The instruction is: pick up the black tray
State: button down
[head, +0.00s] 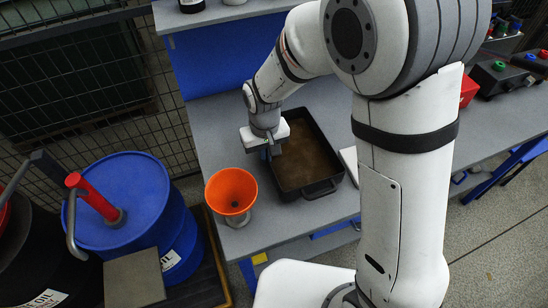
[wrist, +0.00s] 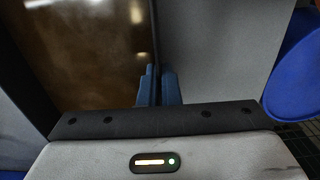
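The black tray (head: 322,187) rests on the grey workbench, with a brown, stained-looking inside. It fills the upper left of the wrist view, where its dark wall (wrist: 154,35) runs down between my fingers. My gripper (head: 272,150) is at the tray's left wall in the head view. In the wrist view the blue fingers of my gripper (wrist: 158,88) are close together, one inside the tray and one outside, with the thin wall pinched between them. The fingertips are hard to see in the head view.
An orange funnel (head: 231,191) stands just left of the tray. A blue drum (head: 130,200) with a red-handled pump is further left, by a wire fence (head: 85,85). A red box (head: 468,91) and a black button box (head: 497,78) are to the right.

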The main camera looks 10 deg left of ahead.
jog(key=shift+r+b, duration=0.3)
jog(key=shift+r, duration=3.7)
jog(key=shift+r, duration=0.1)
